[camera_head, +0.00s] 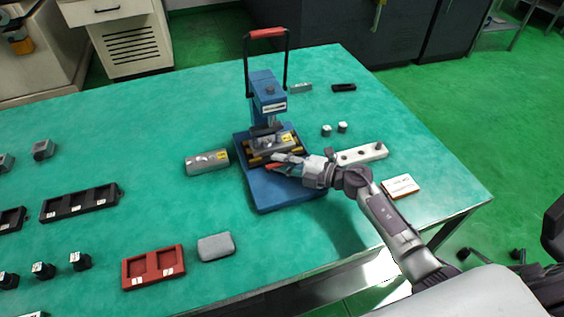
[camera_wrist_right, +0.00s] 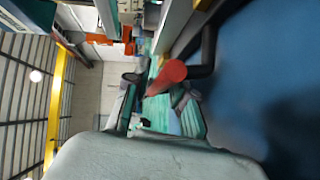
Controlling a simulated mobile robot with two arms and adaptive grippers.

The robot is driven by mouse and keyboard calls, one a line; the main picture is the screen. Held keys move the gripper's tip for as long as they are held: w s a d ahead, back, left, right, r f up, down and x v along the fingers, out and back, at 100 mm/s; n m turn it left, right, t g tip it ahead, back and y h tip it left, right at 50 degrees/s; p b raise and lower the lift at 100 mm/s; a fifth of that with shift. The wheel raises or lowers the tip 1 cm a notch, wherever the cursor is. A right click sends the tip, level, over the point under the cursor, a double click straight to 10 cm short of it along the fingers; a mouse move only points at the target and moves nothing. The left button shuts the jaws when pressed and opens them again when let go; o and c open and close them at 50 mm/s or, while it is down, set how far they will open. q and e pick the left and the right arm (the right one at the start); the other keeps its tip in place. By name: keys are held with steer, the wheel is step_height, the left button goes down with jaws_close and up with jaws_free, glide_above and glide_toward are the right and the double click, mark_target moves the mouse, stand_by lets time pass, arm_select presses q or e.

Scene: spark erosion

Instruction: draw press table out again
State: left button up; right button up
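The blue press (camera_head: 268,92) stands on the table with its red-topped lever (camera_head: 267,33) raised. Its press table (camera_head: 288,142), a grey block with brass-coloured parts, sits under the ram above the blue base (camera_head: 285,192). A red handle (camera_head: 272,168) is at the front of the press table; it also shows close up in the right wrist view (camera_wrist_right: 166,77). My right gripper (camera_head: 283,162) is at this handle. In the wrist view its fingers (camera_wrist_right: 158,100) are apart, with the handle near the gap; contact is unclear. My left gripper is not in view.
A grey cylinder (camera_head: 207,162) lies left of the press. A white plate with holes (camera_head: 362,154) and a small white-and-orange box (camera_head: 400,186) lie to the right. A red tray (camera_head: 153,267) and a grey rounded block (camera_head: 216,246) are at the front left.

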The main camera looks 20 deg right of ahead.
steer(key=shift+c, duration=0.2)
jaws_close()
steer(key=shift+s+p, duration=0.35)
steer(key=shift+s, duration=0.05)
steer(key=s+p, duration=0.3)
steer(key=s, duration=0.6)
steer(key=shift+s+d+p, duration=0.2)
steer(key=shift+p, duration=0.2)
steer(key=shift+s, duration=0.5)
